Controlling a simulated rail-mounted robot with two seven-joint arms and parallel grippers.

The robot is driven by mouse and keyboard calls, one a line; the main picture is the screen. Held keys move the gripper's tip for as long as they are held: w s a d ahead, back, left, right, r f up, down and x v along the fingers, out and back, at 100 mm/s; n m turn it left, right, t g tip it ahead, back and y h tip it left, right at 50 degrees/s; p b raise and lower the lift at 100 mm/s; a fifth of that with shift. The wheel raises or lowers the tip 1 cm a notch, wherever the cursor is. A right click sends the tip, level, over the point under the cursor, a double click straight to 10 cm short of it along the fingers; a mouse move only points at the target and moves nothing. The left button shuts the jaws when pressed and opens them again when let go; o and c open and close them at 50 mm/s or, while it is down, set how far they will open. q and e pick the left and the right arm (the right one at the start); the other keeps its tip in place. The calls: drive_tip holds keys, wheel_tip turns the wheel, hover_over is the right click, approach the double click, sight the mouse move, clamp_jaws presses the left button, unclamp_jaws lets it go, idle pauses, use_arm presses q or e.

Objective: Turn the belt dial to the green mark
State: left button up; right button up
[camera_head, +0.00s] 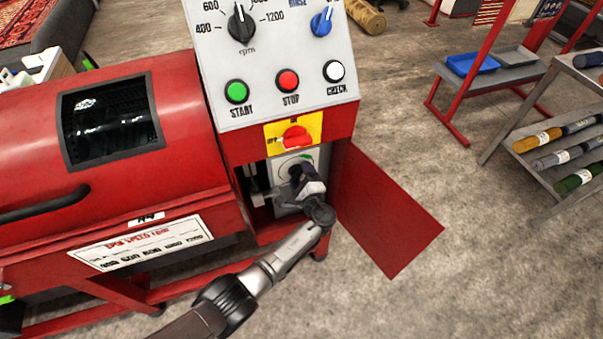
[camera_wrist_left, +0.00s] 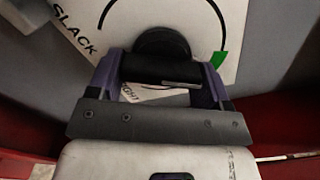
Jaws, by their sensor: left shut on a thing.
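The belt dial (camera_wrist_left: 163,44) is a black round knob with a black bar-shaped handle across it. It sits on a white plate (camera_wrist_left: 232,25) with a dark arc, the word SLACK at upper left, a partly covered word below and a green mark (camera_wrist_left: 219,59) at the arc's right end. In the head view the plate (camera_head: 283,166) is inside the open compartment under the red switch. My left gripper (camera_wrist_left: 160,66) is shut on the dial's handle, one purple finger at each side. It also shows in the head view (camera_head: 302,175), hiding most of the dial. My right gripper is not in view.
A red door (camera_head: 385,213) stands open right of the compartment. Above are a yellow plate with a red switch (camera_head: 297,137) and a control panel (camera_head: 262,95) with buttons and knobs. The red drum (camera_head: 170,185) is at left. Shelves with rolls (camera_head: 560,160) stand at right.

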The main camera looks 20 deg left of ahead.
use_arm(q)
drive_tip(key=shift+m, duration=0.6)
drive_tip(key=o, duration=0.9)
drive_tip(key=shift+s+d+p, duration=0.15)
drive_tip(key=shift+s+p, duration=0.05)
drive_tip(key=shift+p, duration=0.15)
drive_tip(key=shift+p+v, duration=2.25)
drive_tip(key=shift+v, duration=4.4)
drive_tip(key=shift+n, duration=0.3)
